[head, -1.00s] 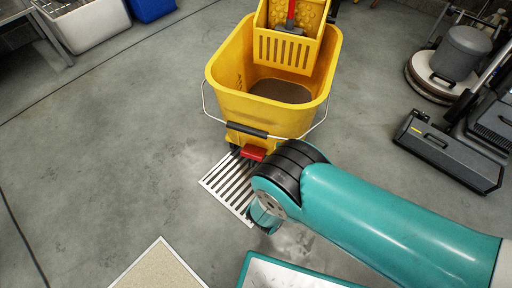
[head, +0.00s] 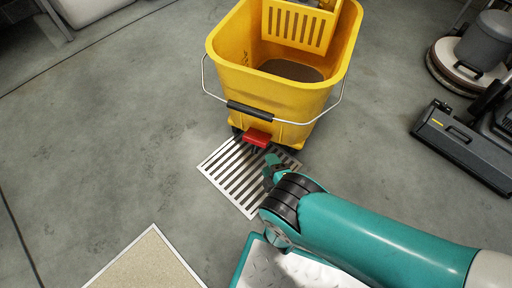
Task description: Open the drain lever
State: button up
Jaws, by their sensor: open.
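The red drain lever (head: 257,138) sticks out low on the near side of the yellow mop bucket (head: 270,98), just below the bucket's black handle grip (head: 249,106). Dirty water shows inside the bucket. A metal floor drain grate (head: 232,178) lies under and in front of the lever. My gripper (head: 270,162) is over the grate's right part, a little below and right of the lever in the picture, apart from it. It is open and looks empty. The arm's dark wrist joint hides part of the grate.
A pad with a tan top and pale rim (head: 148,262) and a teal-edged metal plate (head: 290,272) lie at the front. A floor machine (head: 464,55) and a dark grey machine head (head: 462,148) stand at the right. The left floor is clear.

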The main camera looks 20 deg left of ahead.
aim_at(257, 144)
jog(key=w+a+b, duration=0.1)
jog(key=b, duration=0.4)
jog(key=w+a+f+b, duration=0.1)
jog(key=b, duration=0.4)
jog(key=shift+f+b, duration=0.3)
jog(key=shift+b, duration=0.1)
jog(key=b+x, duration=0.1)
jog(key=x, duration=0.2)
jog(key=b+x, duration=0.1)
jog(key=x, duration=0.1)
jog(key=b+x, duration=0.2)
jog(key=x, duration=0.1)
jog(key=shift+w+a+r, duration=0.25)
jog(key=shift+r, duration=0.05)
jog(key=shift+c, duration=0.5)
